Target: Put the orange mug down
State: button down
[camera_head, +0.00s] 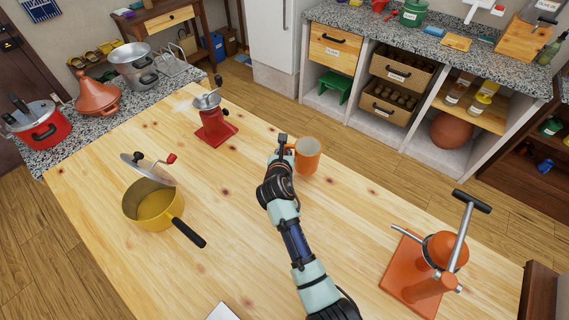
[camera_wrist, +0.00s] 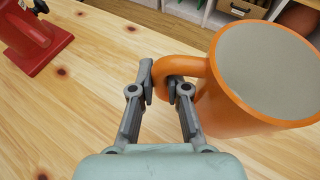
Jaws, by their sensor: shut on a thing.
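The orange mug (camera_head: 307,156) is upright near the far edge of the wooden table (camera_head: 250,240). In the wrist view the mug (camera_wrist: 262,80) fills the right side, and its inside looks empty. My gripper (camera_head: 286,150) is at the mug's left side, shut on its handle. In the wrist view the fingers of my gripper (camera_wrist: 167,82) close around the handle (camera_wrist: 178,62). I cannot tell whether the mug's base touches the table or hangs just above it.
A red grinder (camera_head: 215,125) stands to the left of the mug. A yellow pot (camera_head: 154,205) with a black handle is at the table's left. An orange press (camera_head: 428,268) is at the right. The table between the pot and my arm is clear.

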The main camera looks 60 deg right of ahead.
jog(key=shift+f+b, duration=0.8)
jog(key=shift+f, duration=1.4)
jog(key=shift+f, duration=0.15)
jog(key=c, duration=1.2)
grip_release()
jog(key=shift+a+r+p, duration=0.25)
jog(key=shift+r+p, duration=0.05)
jog(key=shift+p, duration=0.25)
jog(key=p+v, duration=0.5)
jog(key=shift+s+p, duration=0.1)
jog(key=shift+p, duration=0.25)
jog(key=shift+p+v, duration=1.9)
jog(key=shift+v, duration=0.25)
